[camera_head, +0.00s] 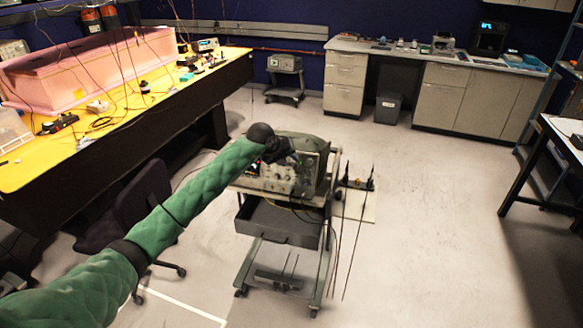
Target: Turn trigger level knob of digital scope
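The digital scope (284,184) is a grey-green boxy instrument on the top shelf of a wheeled cart (283,237) in the middle of the view. Its front panel faces me, with small knobs and a dark screen at its left. My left arm, in a green quilted sleeve, reaches in from the lower left. My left gripper (282,151) is dark and sits at the upper part of the scope's front. It hides part of the panel. I cannot tell whether it touches a knob, which knob is the trigger level, or whether its fingers are apart. My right gripper is not in view.
A yellow-topped bench (160,90) with a pink foam enclosure (90,68) runs along the left. A dark chair (143,200) stands left of the cart. Cables hang at the cart's right. A smaller cart (284,78) stands behind. Floor (430,210) to the right is clear.

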